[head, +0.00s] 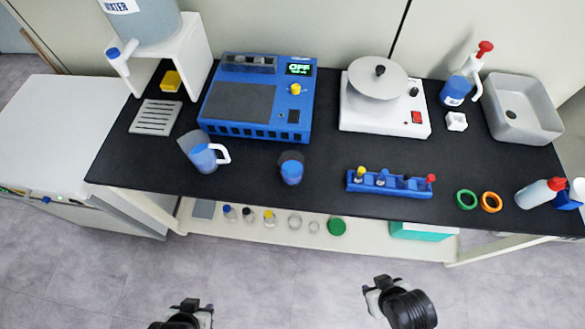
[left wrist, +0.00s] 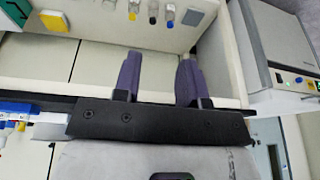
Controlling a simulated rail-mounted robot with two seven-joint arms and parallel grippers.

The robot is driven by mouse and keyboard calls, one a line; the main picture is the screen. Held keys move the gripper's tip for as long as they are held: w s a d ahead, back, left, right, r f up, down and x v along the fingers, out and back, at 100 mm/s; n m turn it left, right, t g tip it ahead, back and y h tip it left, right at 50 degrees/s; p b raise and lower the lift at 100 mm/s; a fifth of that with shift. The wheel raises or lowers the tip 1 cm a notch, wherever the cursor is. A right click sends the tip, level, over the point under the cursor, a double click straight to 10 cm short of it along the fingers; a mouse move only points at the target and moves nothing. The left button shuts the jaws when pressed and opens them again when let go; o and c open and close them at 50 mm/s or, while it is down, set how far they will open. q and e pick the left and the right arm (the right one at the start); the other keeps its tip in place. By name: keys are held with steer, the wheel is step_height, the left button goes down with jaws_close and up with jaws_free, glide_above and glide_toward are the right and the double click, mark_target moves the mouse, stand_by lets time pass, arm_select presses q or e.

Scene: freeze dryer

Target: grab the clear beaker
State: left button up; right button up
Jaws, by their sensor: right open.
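A small clear beaker with blue contents (head: 291,171) stands upright on the black bench top, in front of the blue machine. A larger clear jug with a white handle (head: 203,157) and blue contents stands to its left. My left gripper (head: 191,304) is low in the head view, in front of the bench and well away from both vessels. In the left wrist view its two purple fingers (left wrist: 159,80) are apart with nothing between them. My right gripper (head: 379,286) is open and empty, also in front of the bench.
A blue rack with colored knobs (head: 389,183) stands right of the beaker, then green (head: 466,199) and orange rings (head: 491,202). The blue machine (head: 257,98) and a white hotplate-like device (head: 384,97) stand behind. A lower shelf (head: 370,230) holds several small items.

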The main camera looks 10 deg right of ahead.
arm_select(q)
steer(key=shift+o, duration=0.2)
steer(key=o, duration=1.1)
